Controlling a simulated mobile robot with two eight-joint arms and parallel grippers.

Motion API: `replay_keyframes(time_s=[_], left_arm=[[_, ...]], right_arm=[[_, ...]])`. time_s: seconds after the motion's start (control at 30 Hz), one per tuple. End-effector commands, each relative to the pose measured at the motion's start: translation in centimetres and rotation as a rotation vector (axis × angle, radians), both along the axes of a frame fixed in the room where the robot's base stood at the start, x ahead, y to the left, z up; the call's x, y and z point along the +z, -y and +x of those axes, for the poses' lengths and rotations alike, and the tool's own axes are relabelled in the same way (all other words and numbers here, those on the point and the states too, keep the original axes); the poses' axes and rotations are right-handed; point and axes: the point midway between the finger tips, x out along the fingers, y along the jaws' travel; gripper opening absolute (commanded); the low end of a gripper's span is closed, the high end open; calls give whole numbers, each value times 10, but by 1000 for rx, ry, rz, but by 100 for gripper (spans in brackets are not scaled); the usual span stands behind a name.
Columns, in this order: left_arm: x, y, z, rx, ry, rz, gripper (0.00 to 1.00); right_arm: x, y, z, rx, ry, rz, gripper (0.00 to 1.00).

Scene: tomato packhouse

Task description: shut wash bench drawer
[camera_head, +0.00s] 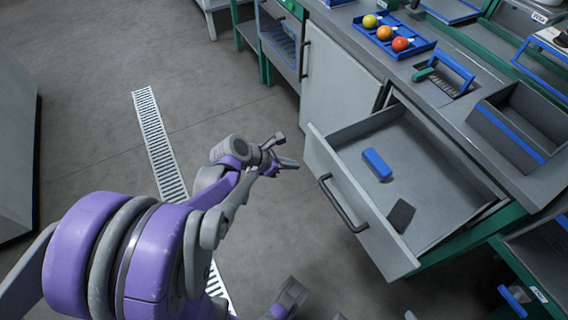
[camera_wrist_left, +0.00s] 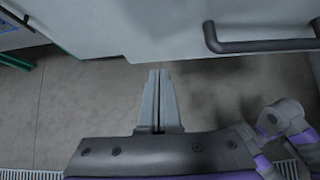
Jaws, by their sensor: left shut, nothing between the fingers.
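The wash bench drawer (camera_head: 352,193) is pulled well out of the bench in the head view. Its pale grey front carries a dark bar handle (camera_head: 340,205). A blue block (camera_head: 377,165) and a dark flat piece (camera_head: 401,215) lie inside. My left gripper (camera_head: 296,164) is shut and empty, just left of the front's far end, seemingly apart from it. In the left wrist view, its two fingers (camera_wrist_left: 161,98) lie together below the drawer front (camera_wrist_left: 140,25), with the handle (camera_wrist_left: 260,43) to the upper right. I cannot make out my right gripper.
A closed cabinet door (camera_head: 335,75) stands beyond the drawer. A drain grate (camera_head: 160,140) crosses the open floor to the left.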

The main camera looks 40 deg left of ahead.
Motion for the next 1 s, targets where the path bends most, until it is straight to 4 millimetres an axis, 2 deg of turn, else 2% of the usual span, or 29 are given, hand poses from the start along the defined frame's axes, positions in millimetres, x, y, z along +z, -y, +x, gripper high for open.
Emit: replay_keyframes(time_s=[0.03, 0.13, 0.4, 1.0], left_arm=[[-12, 4, 8, -4, -1, -1, 0], [-23, 9, 22, -4, 0, -1, 0], [-18, 19, 51, -2, 0, 1, 0], [-18, 22, 61, -2, -1, 1, 0]], right_arm=[[-8, 0, 0, 0, -3, 0, 86], [-14, 0, 1, 0, -5, 0, 86], [-15, 0, 1, 0, -5, 0, 86], [-16, 0, 1, 0, -6, 0, 86]])
